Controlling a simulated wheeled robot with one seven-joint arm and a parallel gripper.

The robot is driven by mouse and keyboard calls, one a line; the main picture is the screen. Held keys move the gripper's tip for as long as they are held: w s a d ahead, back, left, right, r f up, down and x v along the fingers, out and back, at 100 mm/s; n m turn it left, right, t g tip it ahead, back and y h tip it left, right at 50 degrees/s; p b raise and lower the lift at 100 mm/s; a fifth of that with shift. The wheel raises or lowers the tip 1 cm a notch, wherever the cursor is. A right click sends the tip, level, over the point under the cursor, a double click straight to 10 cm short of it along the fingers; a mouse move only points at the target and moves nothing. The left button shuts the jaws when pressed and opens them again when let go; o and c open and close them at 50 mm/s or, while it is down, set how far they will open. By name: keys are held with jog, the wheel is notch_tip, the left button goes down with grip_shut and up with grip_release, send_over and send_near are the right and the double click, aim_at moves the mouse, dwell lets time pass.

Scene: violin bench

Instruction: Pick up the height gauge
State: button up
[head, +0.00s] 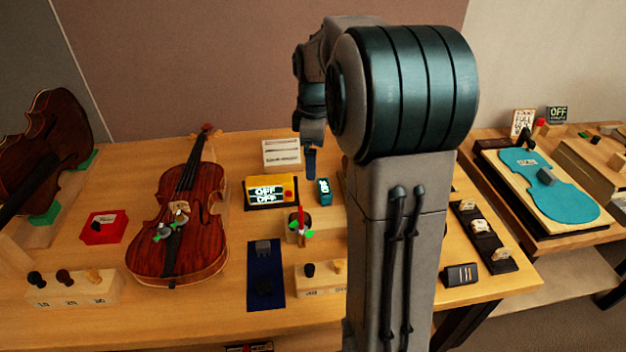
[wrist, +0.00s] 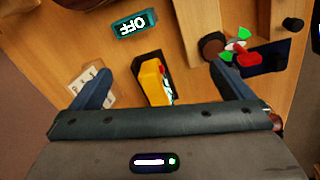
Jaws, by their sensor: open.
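No label names the height gauge; the small teal block (head: 324,191) with a lit display may be it. It stands on the bench right of the yellow unit (head: 262,191). In the wrist view the teal block (wrist: 134,23) reads OFF and lies beyond my fingers, near the top. My gripper (head: 310,163) is above the back of the bench, partly hidden by my arm. In the wrist view my gripper (wrist: 163,85) is open and empty, its blue fingers wide apart. The yellow unit (wrist: 152,80) shows between them, apparently below; contact cannot be told.
A white box (head: 282,154) stands behind the yellow unit. A block with a red-and-green piece (head: 302,226) is in front of the teal block. A violin (head: 180,222) and red tray (head: 103,226) lie left, a dark blue mat (head: 265,270) in front. My arm hides part of the bench.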

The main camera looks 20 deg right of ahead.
aim_at(323, 187)
jog(key=w+d+f+n, duration=0.3)
jog(key=w+d, duration=0.1)
jog(key=shift+g, duration=0.3)
notch_tip(323, 187, down, 13)
jog(key=shift+d+f+p, duration=0.1)
jog(key=shift+d+p, duration=0.05)
jog(key=shift+p, duration=0.4)
jog(key=c, duration=0.9)
